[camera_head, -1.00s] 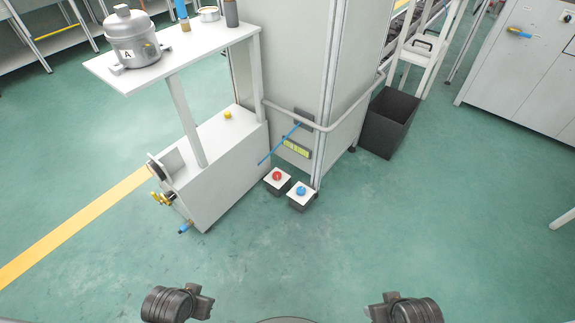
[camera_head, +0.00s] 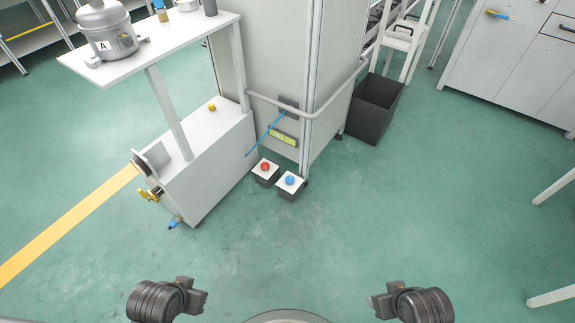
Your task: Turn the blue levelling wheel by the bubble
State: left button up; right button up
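A round blue wheel or knob (camera_head: 290,180) sits on top of a small dark box with a white top, on the floor at the foot of the tall grey cabinet. A similar red knob (camera_head: 265,167) is on a box just left of it. A yellow-green strip (camera_head: 283,137), possibly the bubble level, is on the cabinet above them; no bubble can be made out. My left gripper (camera_head: 199,298) and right gripper (camera_head: 376,302) are at the bottom of the view, well apart from the knobs. Their finger openings are too unclear to read.
A blue rod (camera_head: 264,134) slants out from the cabinet above the boxes. A black bin (camera_head: 374,110) stands right. The green floor in front is clear.

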aim_at(289, 181)
jog(key=k, duration=0.65)
jog(key=z, duration=0.45)
jog(key=i, duration=0.6)
jog(key=z, duration=0.7)
jog(key=i, duration=1)
jog(key=u, duration=0.5)
jog(key=i, duration=0.95)
jog(key=u, duration=0.7)
